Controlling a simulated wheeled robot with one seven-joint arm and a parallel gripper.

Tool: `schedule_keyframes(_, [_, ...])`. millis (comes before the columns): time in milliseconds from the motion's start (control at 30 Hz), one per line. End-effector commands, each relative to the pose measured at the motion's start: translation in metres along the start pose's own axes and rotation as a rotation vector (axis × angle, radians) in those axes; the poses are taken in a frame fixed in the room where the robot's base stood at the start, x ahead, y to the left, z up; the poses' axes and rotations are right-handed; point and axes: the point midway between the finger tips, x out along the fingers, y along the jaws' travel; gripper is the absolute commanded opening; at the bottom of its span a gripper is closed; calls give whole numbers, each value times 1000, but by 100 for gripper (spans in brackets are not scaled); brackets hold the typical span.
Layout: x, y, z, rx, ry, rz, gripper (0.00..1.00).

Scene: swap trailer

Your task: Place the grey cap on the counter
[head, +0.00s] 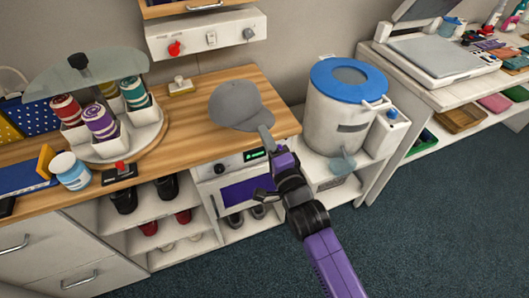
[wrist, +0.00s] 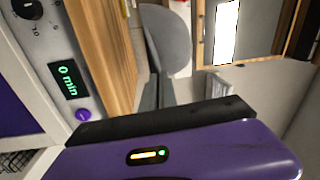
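The grey cap (head: 236,103) is at the right part of the wooden counter (head: 205,138), crown up, with its brim toward the front right. My gripper (head: 264,131) is at the brim, over the counter's front edge, with its narrow grey fingers close together on it. In the wrist view the cap (wrist: 168,38) shows sideways beyond the fingers (wrist: 153,78), just off the wood surface or touching it; I cannot tell which. The fingertips' contact with the brim is small and partly hidden.
A carousel (head: 125,140) with coloured rolls, a white jar (head: 70,171) and a red-knobbed black block (head: 120,173) stand on the left. A stamp (head: 180,86) is behind. A blue-lidded bin (head: 345,110) stands right. An oven panel (head: 235,163) is below the counter edge.

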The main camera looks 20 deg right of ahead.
Motion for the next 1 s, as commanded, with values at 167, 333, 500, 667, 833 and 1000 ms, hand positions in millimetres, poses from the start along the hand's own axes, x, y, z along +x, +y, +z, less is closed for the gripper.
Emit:
schedule_keyframes(167, [-3, 30, 2, -1, 2, 0, 0])
schedule_keyframes(333, [-4, 41, 3, -1, 2, 0, 0])
schedule_keyframes(500, [-7, 64, 6, 0, 2, 1, 0])
schedule_keyframes(667, [-8, 74, 7, 0, 1, -1, 0])
schedule_keyframes(833, [-8, 73, 7, 0, 1, -2, 0])
schedule_keyframes(1000, [-8, 77, 8, -1, 0, -1, 0])
